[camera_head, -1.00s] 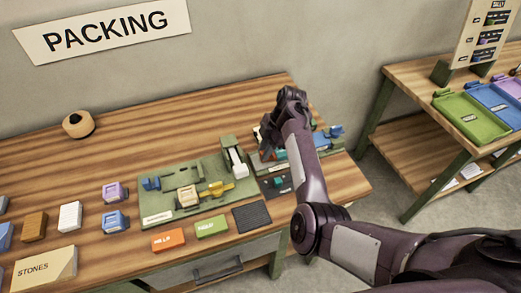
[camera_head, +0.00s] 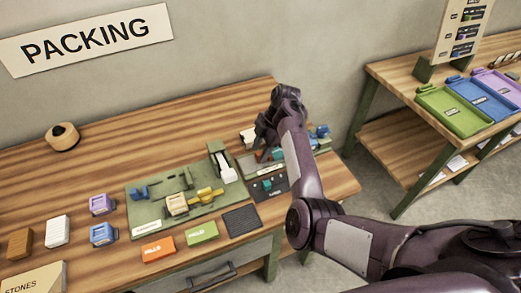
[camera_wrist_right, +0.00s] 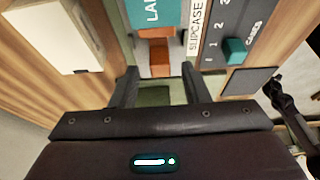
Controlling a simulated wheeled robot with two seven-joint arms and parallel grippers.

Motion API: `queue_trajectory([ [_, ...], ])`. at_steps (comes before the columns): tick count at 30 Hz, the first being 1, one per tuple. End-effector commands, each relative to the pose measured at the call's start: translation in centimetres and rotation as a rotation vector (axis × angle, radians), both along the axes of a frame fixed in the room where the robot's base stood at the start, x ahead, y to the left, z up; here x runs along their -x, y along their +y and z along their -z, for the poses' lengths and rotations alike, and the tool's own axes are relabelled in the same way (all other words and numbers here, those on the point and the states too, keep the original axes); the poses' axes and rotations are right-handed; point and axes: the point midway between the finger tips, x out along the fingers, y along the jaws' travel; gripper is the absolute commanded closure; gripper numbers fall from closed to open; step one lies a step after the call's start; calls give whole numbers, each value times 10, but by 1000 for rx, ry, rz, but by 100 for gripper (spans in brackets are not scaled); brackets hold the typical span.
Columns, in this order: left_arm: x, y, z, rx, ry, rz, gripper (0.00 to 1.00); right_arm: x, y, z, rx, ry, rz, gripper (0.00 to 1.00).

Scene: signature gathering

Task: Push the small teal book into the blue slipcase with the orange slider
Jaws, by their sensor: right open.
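My right gripper (camera_head: 268,132) is over the station at the right part of the bench. In the right wrist view its two fingers (camera_wrist_right: 159,88) are apart, with nothing held between them. The orange slider (camera_wrist_right: 160,58) is just beyond the fingertips, roughly in line with the gap. A teal surface with white lettering (camera_wrist_right: 145,14), probably the teal book, is past it and cut off by the top edge. A "SLIPCASE" label (camera_wrist_right: 195,30) runs beside it. A blue piece (camera_head: 321,131), possibly the slipcase, shows right of my forearm. My left gripper is not in view.
A dark numbered panel with a teal knob (camera_wrist_right: 234,52) lies beside the label. A white block (camera_wrist_right: 55,28) stands on the other side. A green station board (camera_head: 150,213) holds a yellow piece (camera_head: 207,195). Bare wood (camera_head: 150,130) lies behind the board.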

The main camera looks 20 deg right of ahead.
Motion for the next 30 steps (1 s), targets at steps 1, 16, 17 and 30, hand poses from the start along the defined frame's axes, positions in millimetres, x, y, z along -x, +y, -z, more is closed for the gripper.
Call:
queue_trajectory([
  [1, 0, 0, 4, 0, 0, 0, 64, -1, -3, -5, 1, -4, 2, 58],
  [16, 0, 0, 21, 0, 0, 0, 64, -1, -28, -65, 1, -2, 1, 58],
  [17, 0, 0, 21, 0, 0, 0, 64, -1, -28, -66, 1, -1, 0, 58],
  [30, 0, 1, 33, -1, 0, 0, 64, -7, -99, -49, 127, -64, 196, 88],
])
